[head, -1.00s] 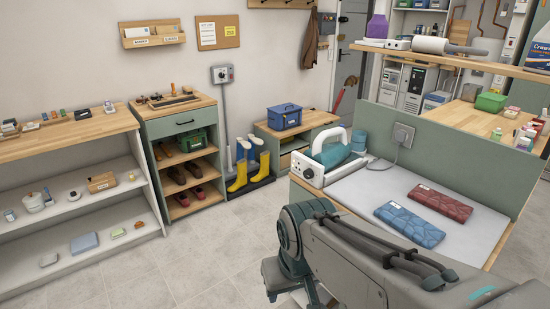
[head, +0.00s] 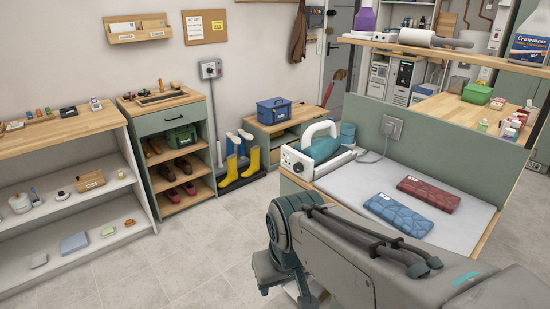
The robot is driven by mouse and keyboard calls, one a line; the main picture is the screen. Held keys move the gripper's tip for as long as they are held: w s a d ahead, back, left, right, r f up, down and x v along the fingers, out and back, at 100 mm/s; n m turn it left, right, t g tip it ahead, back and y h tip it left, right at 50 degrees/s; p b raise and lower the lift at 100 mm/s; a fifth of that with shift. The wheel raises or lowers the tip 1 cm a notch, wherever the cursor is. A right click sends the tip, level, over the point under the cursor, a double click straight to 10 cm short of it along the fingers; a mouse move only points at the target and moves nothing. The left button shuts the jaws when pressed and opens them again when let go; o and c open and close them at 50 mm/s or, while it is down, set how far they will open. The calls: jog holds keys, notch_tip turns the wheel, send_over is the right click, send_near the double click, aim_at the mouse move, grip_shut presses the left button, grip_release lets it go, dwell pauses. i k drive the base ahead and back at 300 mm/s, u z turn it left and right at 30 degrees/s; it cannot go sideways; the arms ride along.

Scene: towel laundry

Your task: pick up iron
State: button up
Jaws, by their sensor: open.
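The iron (head: 322,150), with a teal body and a white arched handle, rests on a white base unit (head: 297,164) at the back left corner of the grey ironing surface (head: 350,182). A grey cord runs from near the iron to a socket on the green panel behind. My arm crosses the lower right foreground, in front of the ironing surface.
A blue folded towel (head: 398,214) and a red folded towel (head: 428,194) lie on the ironing surface. A wooden shelf (head: 450,52) runs above the green panel (head: 440,148). Tiled floor is clear to the left, before the shoe cabinet (head: 165,125) and yellow boots (head: 230,169).

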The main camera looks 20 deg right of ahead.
aim_at(321, 149)
jog(key=z, duration=0.75)
jog(key=k, duration=0.95)
jog(key=u, duration=1.1)
jog(key=i, duration=1.5)
jog(key=z, duration=0.7)
jog(key=i, duration=0.9)
jog(key=z, duration=1.05)
